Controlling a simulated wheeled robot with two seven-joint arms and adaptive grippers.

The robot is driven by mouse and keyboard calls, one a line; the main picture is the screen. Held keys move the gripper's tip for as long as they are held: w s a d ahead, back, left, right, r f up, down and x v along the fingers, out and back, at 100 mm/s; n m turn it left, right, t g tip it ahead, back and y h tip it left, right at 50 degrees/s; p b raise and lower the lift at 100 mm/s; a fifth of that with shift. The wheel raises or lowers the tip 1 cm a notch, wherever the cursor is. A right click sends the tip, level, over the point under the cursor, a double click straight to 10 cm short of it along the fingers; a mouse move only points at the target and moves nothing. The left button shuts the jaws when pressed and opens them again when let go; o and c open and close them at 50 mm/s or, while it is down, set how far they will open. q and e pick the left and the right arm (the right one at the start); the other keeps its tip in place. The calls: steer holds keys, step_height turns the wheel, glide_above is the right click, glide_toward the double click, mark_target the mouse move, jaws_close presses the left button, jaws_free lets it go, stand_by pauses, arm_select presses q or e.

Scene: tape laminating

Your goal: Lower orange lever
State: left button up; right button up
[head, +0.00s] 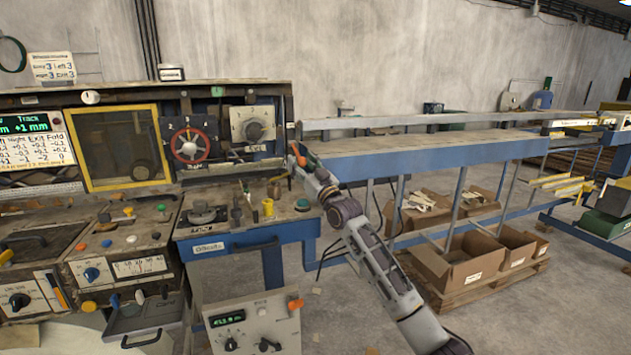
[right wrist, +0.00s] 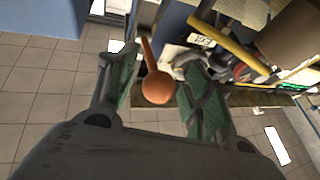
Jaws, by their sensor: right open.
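The orange lever (right wrist: 158,87), a thin stem with a round ball end, shows in the right wrist view between the two green-padded fingers of my right gripper (right wrist: 160,90). The gripper is open around it; I see a gap on the left of the ball, and the right finger is close to it. In the head view my right gripper (head: 302,158) is at the right end of the control console. A small orange patch (head: 297,150) shows at its fingertips there, mostly hidden by the gripper. My left gripper is not in view.
The console bench (head: 245,237) with knobs and tools is left of my right arm. A long blue-edged table (head: 430,155) runs behind the arm to the right. Cardboard boxes (head: 460,262) stand on a pallet below it. A control box (head: 253,325) stands low in front.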

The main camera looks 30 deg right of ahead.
steer(key=v, duration=1.1)
steer(key=shift+s, duration=0.35)
steer(key=shift+f, duration=0.1)
stand_by(0.7)
steer(key=shift+s, duration=0.1)
